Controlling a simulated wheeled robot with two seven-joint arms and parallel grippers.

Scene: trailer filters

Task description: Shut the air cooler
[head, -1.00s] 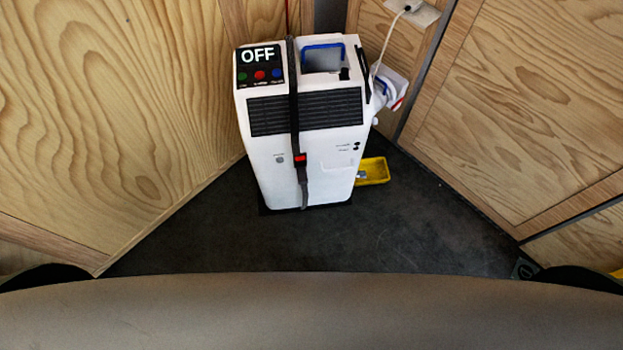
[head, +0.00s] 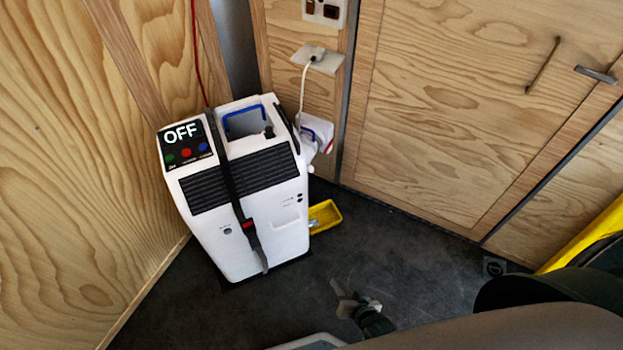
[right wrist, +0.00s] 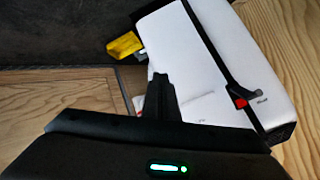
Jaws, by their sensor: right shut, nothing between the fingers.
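The white air cooler (head: 272,226) stands in the corner, with a dark strap (head: 232,190) down its front. Its control panel (head: 186,145) reads OFF above green, red and blue buttons. A blue-rimmed opening (head: 243,122) shows in its top. My right gripper (head: 346,297) is low at the bottom of the head view, in front and to the right of the cooler, apart from it. It is shut and empty. In the right wrist view my dark fingers (right wrist: 161,92) overlap the tilted white cooler body (right wrist: 208,62); the panel is not visible there. My left gripper is out of view.
A yellow tray (head: 325,215) lies on the floor at the cooler's right side. A white cable plugs into a wall socket (head: 317,58) behind. Wooden walls close in on both sides. Dark floor (head: 400,235) is clear to the right of the tray.

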